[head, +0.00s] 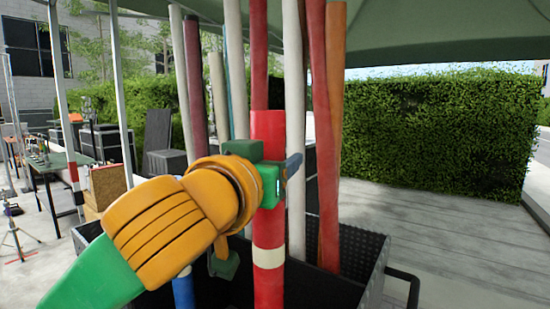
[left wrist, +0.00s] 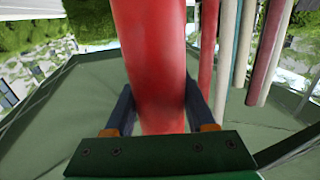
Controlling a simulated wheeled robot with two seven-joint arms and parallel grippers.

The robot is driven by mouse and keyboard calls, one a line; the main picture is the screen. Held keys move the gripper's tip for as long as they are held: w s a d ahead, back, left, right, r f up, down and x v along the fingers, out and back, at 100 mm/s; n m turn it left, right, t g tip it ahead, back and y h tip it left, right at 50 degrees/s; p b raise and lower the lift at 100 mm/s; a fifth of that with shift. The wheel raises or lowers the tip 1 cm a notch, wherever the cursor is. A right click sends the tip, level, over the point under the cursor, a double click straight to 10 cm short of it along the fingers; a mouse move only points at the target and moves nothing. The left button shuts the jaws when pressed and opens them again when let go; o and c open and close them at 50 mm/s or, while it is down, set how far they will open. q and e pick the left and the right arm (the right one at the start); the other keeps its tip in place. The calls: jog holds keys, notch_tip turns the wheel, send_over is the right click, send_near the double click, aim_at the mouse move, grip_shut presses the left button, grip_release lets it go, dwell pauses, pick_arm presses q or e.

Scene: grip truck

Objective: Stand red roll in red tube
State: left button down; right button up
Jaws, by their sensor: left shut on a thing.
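A thick red roll (head: 268,125) stands upright, and my left gripper (head: 282,180) is shut around its upper part. In the left wrist view, which looks upward, the red roll (left wrist: 155,65) fills the space between the two dark fingers of my left gripper (left wrist: 158,118). Below the gripper in the head view, red continues down to a white band (head: 268,257), with the red tube (head: 268,292) under it. Roll and tube are in line. I cannot tell whether the roll's lower end is inside the tube. My right gripper is not in view.
A dark crate (head: 352,275) surrounds the tube. Several tall rolls stand close around, including a thinner dark red one (head: 258,60), a white one (head: 294,120) and a broad red one (head: 322,140). A blue tube (head: 183,292) is at left. Open decking (head: 450,240) lies right.

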aim_at(269, 296)
pick_arm(q)
notch_tip(269, 296, down, 13)
jog(key=b, duration=1.1)
jog(key=shift+r, duration=0.15)
dwell(0.6)
jog(key=shift+f+b, duration=0.3)
jog(key=shift+b, duration=0.05)
jog(key=shift+c, duration=0.8)
grip_release()
jog(key=shift+s, duration=0.1)
